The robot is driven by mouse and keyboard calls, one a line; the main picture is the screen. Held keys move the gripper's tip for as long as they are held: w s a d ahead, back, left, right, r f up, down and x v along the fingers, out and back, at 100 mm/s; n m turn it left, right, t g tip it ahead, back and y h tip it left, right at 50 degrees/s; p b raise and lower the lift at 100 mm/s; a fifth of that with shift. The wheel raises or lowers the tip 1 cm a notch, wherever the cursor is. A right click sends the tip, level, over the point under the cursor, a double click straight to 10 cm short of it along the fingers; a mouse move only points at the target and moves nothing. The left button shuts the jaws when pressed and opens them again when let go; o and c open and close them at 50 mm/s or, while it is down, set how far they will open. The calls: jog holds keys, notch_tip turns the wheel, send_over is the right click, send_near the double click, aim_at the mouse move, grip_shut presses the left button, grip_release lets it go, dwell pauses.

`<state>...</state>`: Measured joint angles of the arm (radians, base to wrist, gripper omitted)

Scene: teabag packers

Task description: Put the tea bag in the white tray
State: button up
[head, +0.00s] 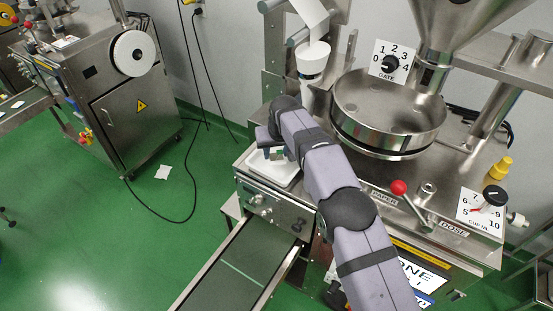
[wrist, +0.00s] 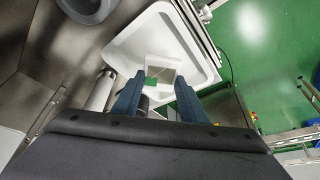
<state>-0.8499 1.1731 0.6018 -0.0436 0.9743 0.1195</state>
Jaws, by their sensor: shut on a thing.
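The white tray (head: 268,176) sits on the steel machine deck in the head view, under my gripper (head: 274,153). In the wrist view the white tray (wrist: 124,45) fills the space beyond the fingertips. My gripper (wrist: 160,82) has its two blue fingers on either side of the tea bag (wrist: 162,68), pale with a small green patch, and is shut on it. The tea bag appears over the tray floor; I cannot tell whether it touches it. In the head view my arm and fingers hide most of the bag.
A round steel bowl (head: 388,112) and a white cup-shaped part (head: 313,62) stand close to my arm. A red-knobbed lever (head: 398,187) rises from the deck. A conveyor belt (head: 240,262) runs down below the tray. A white paper piece (head: 163,172) lies on the green floor.

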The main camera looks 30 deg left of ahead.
aim_at(277, 158)
jog(key=shift+f+p, duration=0.7)
jog(key=shift+f, duration=1.2)
jog(key=shift+f, duration=0.15)
jog(key=o, duration=1)
jog(key=shift+r, duration=0.3)
jog(key=b+v, duration=0.4)
jog(key=v, duration=0.7)
jog(key=shift+r, duration=0.35)
jog(key=shift+d, duration=0.1)
